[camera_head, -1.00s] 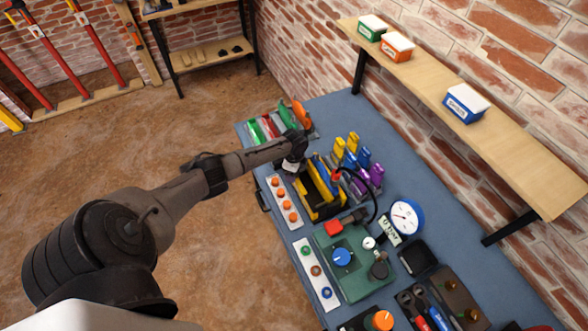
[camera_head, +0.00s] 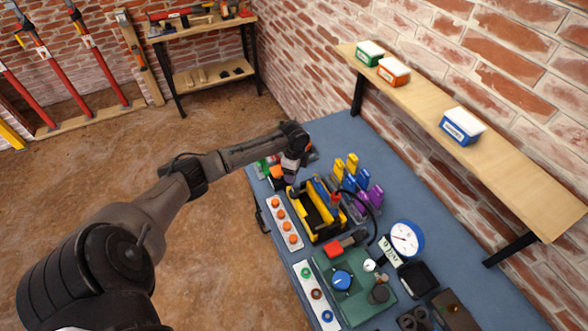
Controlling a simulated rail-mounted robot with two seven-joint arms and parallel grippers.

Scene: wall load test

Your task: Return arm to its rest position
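One dark arm of mine comes in from the left and reaches over the far end of the blue workbench (camera_head: 335,130). It is my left arm. Its gripper (camera_head: 284,178) points down above the bench, just behind the black and yellow tool tote (camera_head: 318,222). The fingertips are small and partly hidden, so I cannot tell if they are open, shut or touching anything. The hand covers part of the red and green items at the bench's far end. My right gripper does not show.
A green test unit (camera_head: 353,285) with a gauge (camera_head: 405,238) stands on the bench nearer me. Button strips (camera_head: 285,223) line its left edge. A wooden wall shelf (camera_head: 470,150) with several small boxes overhangs the right. The floor (camera_head: 110,180) on the left is clear.

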